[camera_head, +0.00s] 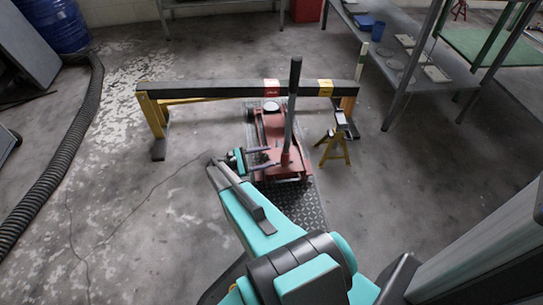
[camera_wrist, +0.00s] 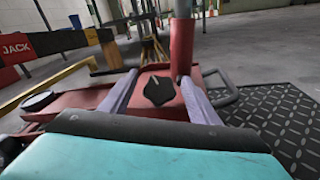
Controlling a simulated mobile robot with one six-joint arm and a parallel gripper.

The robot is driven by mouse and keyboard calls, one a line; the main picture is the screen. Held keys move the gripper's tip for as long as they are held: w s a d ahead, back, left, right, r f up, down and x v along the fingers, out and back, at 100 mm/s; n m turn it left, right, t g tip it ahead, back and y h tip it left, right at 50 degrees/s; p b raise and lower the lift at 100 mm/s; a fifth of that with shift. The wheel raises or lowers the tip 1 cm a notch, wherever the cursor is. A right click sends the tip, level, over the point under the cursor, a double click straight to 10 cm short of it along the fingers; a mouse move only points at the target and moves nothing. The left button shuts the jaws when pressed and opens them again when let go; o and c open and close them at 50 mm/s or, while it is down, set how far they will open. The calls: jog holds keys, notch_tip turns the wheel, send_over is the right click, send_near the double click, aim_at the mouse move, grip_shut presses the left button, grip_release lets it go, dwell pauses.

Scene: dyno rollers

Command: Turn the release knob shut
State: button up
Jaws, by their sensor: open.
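The red floor jack (camera_head: 272,128) stands on the floor, with its handle (camera_head: 293,105) upright. In the wrist view, the jack's red body (camera_wrist: 75,101) lies beyond my gripper and the red handle socket (camera_wrist: 182,45) rises behind the knob. The black release knob (camera_wrist: 159,91) is a flat, pointed shape on the red body. My gripper (camera_wrist: 158,84) is open, with one pale finger on each side of the knob. A gap shows between the knob and each finger. In the head view my gripper (camera_head: 264,159) is at the jack's near left side; the knob cannot be made out there.
A dark beam (camera_head: 220,90) on yellow legs spans behind the jack. A yellow jack stand (camera_head: 334,148) stands to its right. A dark treaded plate (camera_head: 298,205) lies under the jack. A hose (camera_head: 62,160) runs along the left.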

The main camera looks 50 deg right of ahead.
jog(key=p+v, duration=0.2)
jog(key=v, duration=0.8)
jog(key=shift+a, duration=0.2)
jog(key=shift+w, duration=0.1)
jog(key=shift+r, duration=0.1)
jog(key=s+a+r+n+t+p, duration=0.1)
jog(key=s+a+r+p, duration=0.2)
jog(key=a+r+p, duration=0.5)
jog(key=s+a+r+m+y+p, duration=0.1)
jog(key=s+a+r+y+p, duration=0.1)
jog(key=s+a+r+p, duration=0.25)
jog(key=s+a+r+y+p, duration=0.2)
jog(key=s+a+p, duration=0.25)
jog(key=s, duration=0.25)
jog(key=s+a+r+m+y+p, duration=0.1)
jog(key=s+a+r+y+p, duration=0.15)
jog(key=s+p, duration=0.35)
jog(key=s+a+r+m+t+y+p, duration=0.1)
jog(key=s+a+m+y, duration=0.2)
jog(key=a, duration=0.5)
jog(key=s+a+r+m+t+y+p, duration=0.1)
jog(key=s+a+m+y, duration=0.3)
jog(key=a, duration=0.5)
jog(key=shift+s+a+r+y+p, duration=0.2)
jog(key=shift+s+r+y+p, duration=0.15)
jog(key=shift+s+r+y, duration=0.55)
